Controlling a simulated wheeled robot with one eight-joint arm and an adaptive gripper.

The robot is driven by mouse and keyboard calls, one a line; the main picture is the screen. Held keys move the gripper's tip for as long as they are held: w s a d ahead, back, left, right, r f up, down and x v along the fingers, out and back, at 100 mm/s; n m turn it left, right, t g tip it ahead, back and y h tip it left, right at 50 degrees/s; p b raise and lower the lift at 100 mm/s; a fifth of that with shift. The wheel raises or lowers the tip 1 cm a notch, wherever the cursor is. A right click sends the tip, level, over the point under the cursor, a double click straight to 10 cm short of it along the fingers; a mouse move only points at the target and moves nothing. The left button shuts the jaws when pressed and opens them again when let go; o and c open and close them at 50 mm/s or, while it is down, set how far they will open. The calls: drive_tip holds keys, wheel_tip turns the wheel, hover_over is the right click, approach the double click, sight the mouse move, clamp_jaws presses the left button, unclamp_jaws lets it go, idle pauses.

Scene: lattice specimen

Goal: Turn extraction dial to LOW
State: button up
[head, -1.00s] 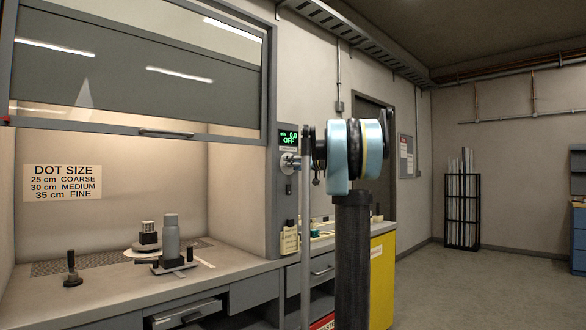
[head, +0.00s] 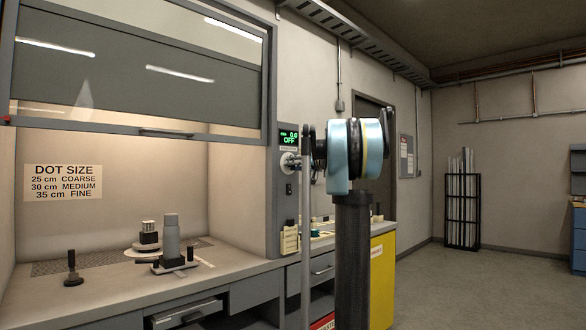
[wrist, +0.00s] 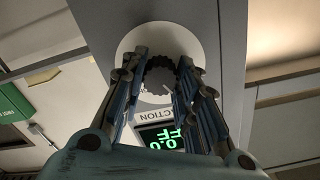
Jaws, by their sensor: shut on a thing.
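The extraction dial (wrist: 158,62) is a dark, knurled round knob on a pale round plate (wrist: 125,46), seen from below in the wrist view. My gripper (wrist: 163,78) has a finger on each side of the knob and is shut on it. The fingers hide parts of the knob's sides. The green display (wrist: 160,136) appears upside down beside the dial. In the head view the display (head: 289,137) reads OFF and 0.0. There my gripper (head: 301,163) reaches the dial's pale plate (head: 287,160), and my wrist hides most of the knob.
The fume hood's glass sash (head: 140,90) is raised at left. Its worktop (head: 120,300) holds a grey cylinder device (head: 171,238) and a small black-handled piece (head: 72,270). A yellow cabinet (head: 382,280) stands behind my arm. Floor at right is open.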

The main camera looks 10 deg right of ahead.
drive_tip(key=m, duration=0.5)
drive_tip(key=shift+w+d, duration=0.1)
drive_tip(key=shift+d, duration=0.05)
drive_tip(key=shift+m, duration=0.4)
drive_tip(key=o, duration=1.1)
drive_tip(key=v, duration=1.1)
drive_tip(key=shift+s+d+f, duration=0.1)
drive_tip(key=shift+s+d, duration=0.1)
drive_tip(key=shift+s, duration=0.15)
